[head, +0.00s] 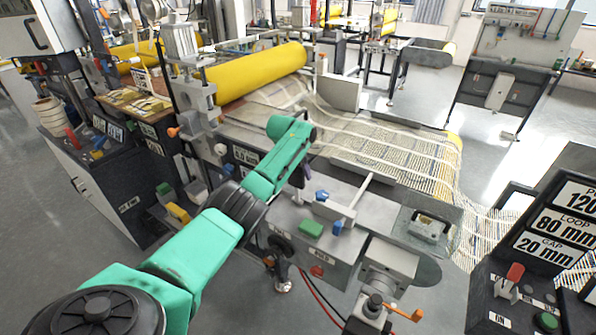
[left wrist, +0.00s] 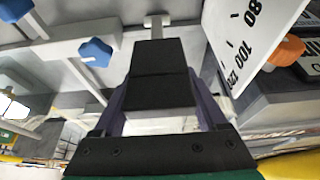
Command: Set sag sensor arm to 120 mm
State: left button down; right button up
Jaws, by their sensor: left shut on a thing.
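My left gripper (head: 303,183) reaches down to the near side of the machine; the teal arm partly hides it in the head view. In the left wrist view its dark fingers (left wrist: 157,75) are shut on a pale grey bar (left wrist: 155,22), which appears to be the sag sensor arm. The held part is hidden between the fingers. A white scale plate (left wrist: 250,40) marked 80, 100 and 120 stands just right of the fingers. I cannot tell which mark the arm lines up with. My right gripper is not in view.
Blue knobs (head: 338,227) and a green block (head: 311,228) sit on the machine's near side. A blue knob also shows left of the fingers (left wrist: 96,52), an orange knob (left wrist: 285,50) at right. A panel (head: 570,222) reads 120, LOOP 80 mm and GAP 20 mm. Mesh (head: 390,150) lies behind.

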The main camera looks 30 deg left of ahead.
pick_arm(q)
jog(key=shift+w, duration=0.1)
jog(key=shift+c, duration=0.2)
grip_release()
jog(key=shift+o, duration=0.2)
jog(key=shift+w+f, duration=0.1)
jog(key=shift+f, duration=0.05)
jog(key=shift+r, duration=0.45)
jog(key=shift+p+v, duration=0.6)
jog(key=shift+v, duration=0.6)
jog(key=b+v, duration=0.2)
jog(key=v, duration=0.9)
jog(key=shift+b, duration=0.35)
jog(key=shift+r, duration=0.1)
jog(key=shift+c, duration=0.3)
